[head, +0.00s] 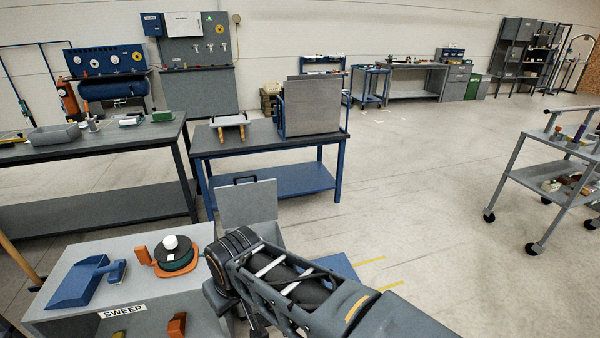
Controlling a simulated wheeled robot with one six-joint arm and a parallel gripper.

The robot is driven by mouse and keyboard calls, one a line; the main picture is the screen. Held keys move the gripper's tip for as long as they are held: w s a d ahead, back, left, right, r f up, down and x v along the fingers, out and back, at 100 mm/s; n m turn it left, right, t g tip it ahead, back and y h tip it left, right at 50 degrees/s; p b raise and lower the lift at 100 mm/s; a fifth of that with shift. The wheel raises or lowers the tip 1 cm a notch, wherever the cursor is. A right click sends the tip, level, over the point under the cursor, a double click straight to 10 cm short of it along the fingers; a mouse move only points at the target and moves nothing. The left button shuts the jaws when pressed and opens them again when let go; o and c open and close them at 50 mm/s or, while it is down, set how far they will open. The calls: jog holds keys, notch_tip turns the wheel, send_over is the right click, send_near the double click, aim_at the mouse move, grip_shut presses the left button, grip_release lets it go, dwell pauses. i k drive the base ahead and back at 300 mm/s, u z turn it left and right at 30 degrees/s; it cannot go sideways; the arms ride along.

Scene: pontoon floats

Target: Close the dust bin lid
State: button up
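The dust bin lid (248,204) is a flat grey panel with a black handle (245,180) at its top edge. It stands raised, close to upright, so the bin is open. A grey part of the bin (266,235) shows just below the lid, and my arm hides most of the rest. My arm reaches in from the lower right and bends down in front of the bin. My gripper is not seen; it is hidden behind the arm or below the picture's edge.
A grey bench labelled SWEEP (75,262) stands at left, with a blue dustpan (77,284) and an orange-and-green reel (175,254). A blue-framed table (262,140) stands behind the bin. A grey cart (560,180) stands at right. The floor between is clear.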

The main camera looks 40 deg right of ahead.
aim_at(246, 204)
jog(key=z, duration=0.5)
jog(key=i, duration=1)
jog(key=z, duration=0.05)
